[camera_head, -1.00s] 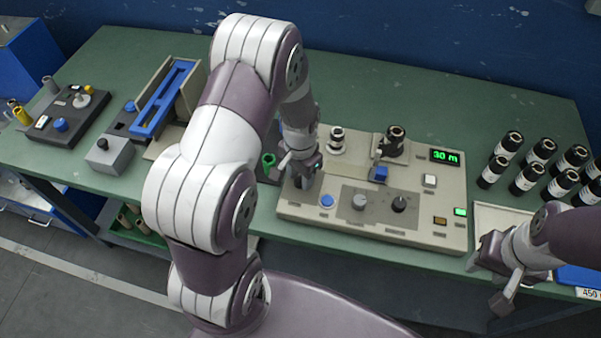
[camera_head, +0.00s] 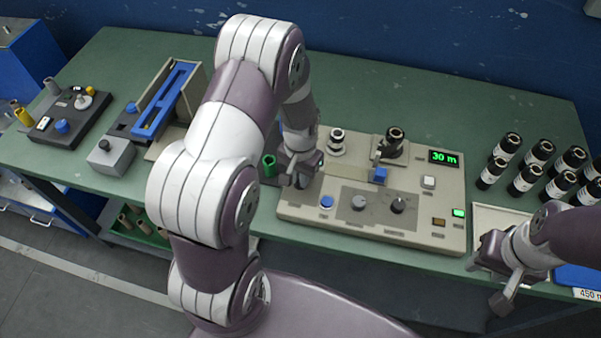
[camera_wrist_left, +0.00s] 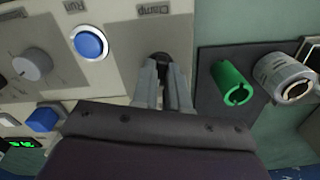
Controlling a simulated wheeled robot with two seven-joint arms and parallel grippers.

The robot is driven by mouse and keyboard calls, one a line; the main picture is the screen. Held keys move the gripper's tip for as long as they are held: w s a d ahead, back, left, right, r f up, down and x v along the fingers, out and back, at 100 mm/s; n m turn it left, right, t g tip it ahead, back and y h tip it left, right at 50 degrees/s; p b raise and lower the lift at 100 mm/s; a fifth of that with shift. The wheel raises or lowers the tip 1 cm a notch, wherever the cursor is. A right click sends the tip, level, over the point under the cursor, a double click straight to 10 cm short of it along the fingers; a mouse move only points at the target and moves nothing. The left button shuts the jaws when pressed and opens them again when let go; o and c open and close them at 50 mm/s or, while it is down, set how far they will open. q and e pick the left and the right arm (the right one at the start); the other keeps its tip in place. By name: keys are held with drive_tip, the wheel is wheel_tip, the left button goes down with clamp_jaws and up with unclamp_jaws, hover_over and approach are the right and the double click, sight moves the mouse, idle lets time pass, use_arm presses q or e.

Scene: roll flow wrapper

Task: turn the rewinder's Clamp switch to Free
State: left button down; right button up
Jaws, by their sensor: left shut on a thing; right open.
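The rewinder (camera_head: 420,215) is a beige panel unit at the middle right of the bench. Its Clamp switch is a small black knob (camera_wrist_left: 161,57), beneath the upside-down "Clamp" label in the left wrist view. My left gripper (camera_wrist_left: 163,75) is shut on this knob, with one finger on each side. In the head view my left gripper (camera_head: 299,178) is low over the panel's left edge and hides the switch. The knob's pointing direction and any Free mark cannot be read. My right gripper (camera_head: 492,270) is open and empty at the bench's front right.
A blue Run button (camera_head: 326,202) and two dials, grey (camera_head: 358,203) and black (camera_head: 398,206), sit right of my left gripper. A green core (camera_head: 269,166) stands close on its left. The display (camera_head: 444,158) reads 30 m. Several black rolls (camera_head: 527,178) stand at right.

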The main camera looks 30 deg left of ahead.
use_arm(q)
drive_tip(key=n+p, duration=0.1)
drive_tip(key=n, duration=0.3)
drive_tip(key=shift+r+n, duration=0.15)
drive_tip(key=shift+n, duration=0.15)
drive_tip(key=shift+w+n+p, duration=0.1)
drive_tip(key=shift+n+p, duration=0.65)
drive_tip(key=shift+n, duration=1.55)
drive_tip(key=c, duration=1.1)
unclamp_jaws()
drive_tip(key=shift+c, duration=0.2)
wheel_tip(320, 180, up, 13)
drive_tip(key=shift+f+b, duration=0.2)
drive_tip(key=shift+b, duration=0.1)
